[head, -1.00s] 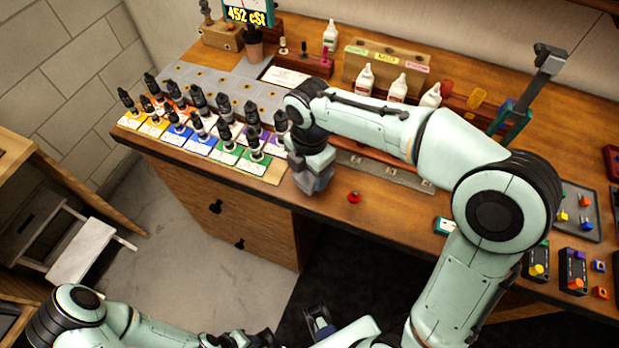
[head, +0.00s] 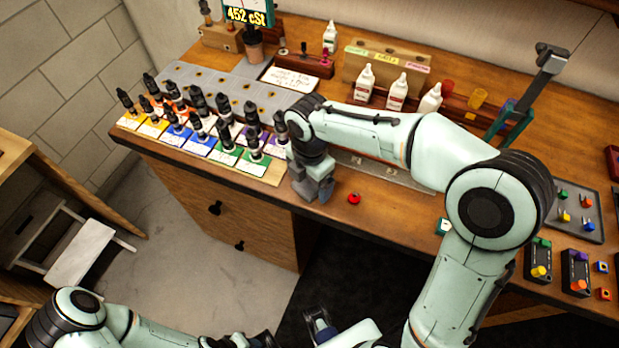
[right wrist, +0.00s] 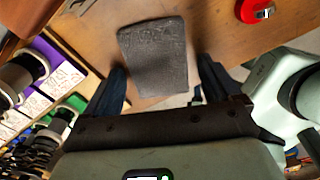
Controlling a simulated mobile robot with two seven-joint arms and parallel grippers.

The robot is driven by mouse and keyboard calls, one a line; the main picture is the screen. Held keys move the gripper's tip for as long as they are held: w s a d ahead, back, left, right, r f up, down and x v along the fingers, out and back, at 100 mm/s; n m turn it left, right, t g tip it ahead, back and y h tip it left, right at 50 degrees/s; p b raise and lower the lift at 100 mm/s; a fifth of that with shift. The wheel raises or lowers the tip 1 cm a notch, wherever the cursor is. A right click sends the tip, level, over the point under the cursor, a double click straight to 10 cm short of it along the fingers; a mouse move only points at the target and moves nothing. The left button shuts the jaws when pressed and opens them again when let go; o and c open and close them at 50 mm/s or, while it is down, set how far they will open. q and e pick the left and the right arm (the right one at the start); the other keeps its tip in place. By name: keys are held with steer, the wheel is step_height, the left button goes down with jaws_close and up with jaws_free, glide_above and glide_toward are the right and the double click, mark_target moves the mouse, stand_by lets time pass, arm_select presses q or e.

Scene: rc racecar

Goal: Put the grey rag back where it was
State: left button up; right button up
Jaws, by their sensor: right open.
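The grey rag (right wrist: 155,58) shows in the right wrist view as a dark, folded rectangle on the wooden bench, with a wrinkled far edge. My right gripper (right wrist: 162,85) is open, its two dark fingers apart on either side of the rag's near end. The rag is not shut in the fingers; whether they touch it I cannot tell. In the head view my right gripper (head: 316,190) points down at the bench's front edge, and I cannot pick out the rag there. My left gripper (head: 320,325) is low at the bottom, partly cut off; its jaws are unclear.
A red round object (head: 354,198) lies just right of the right gripper. White bottles (head: 397,92) stand behind the arm. The bench front drops to the floor (head: 190,270).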

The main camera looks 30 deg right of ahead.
mark_target(310, 184)
step_height(310, 184, up, 12)
steer(key=p, duration=0.2)
steer(key=shift+r, duration=0.2)
stand_by(0.6)
